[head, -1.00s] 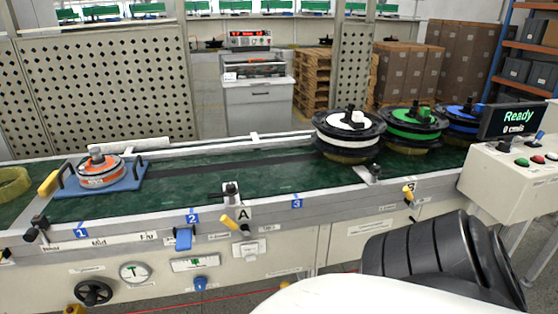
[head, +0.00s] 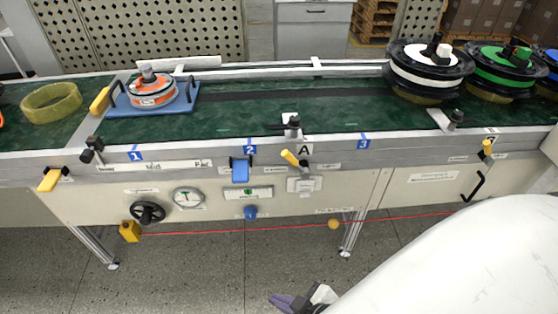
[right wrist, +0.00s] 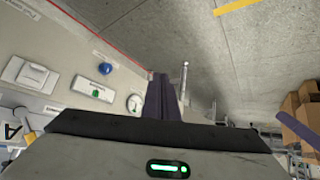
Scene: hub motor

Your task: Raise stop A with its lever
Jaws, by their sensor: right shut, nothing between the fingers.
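Stop A (head: 292,124) is a small dark block on a metal bracket at the near rail of the green conveyor, above the label A (head: 305,149). Its lever (head: 290,158) has a yellow handle, tilted up to the left, on the front of the frame. In the right wrist view the A label (right wrist: 13,131) and a yellow handle (right wrist: 29,137) show at the left edge. My right gripper (head: 283,302) is low in front of the conveyor, well below the lever and apart from it. Its purple fingers (right wrist: 161,97) are together and empty. My left gripper is out of view.
A blue pallet (head: 182,101) carries an orange-and-white motor (head: 152,92) on the belt. White (head: 424,76) and green (head: 505,66) hub stacks stand at right. A red cord (head: 230,231) runs below the frame. A handwheel (head: 147,212) and a blue knob (head: 250,212) protrude from the front.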

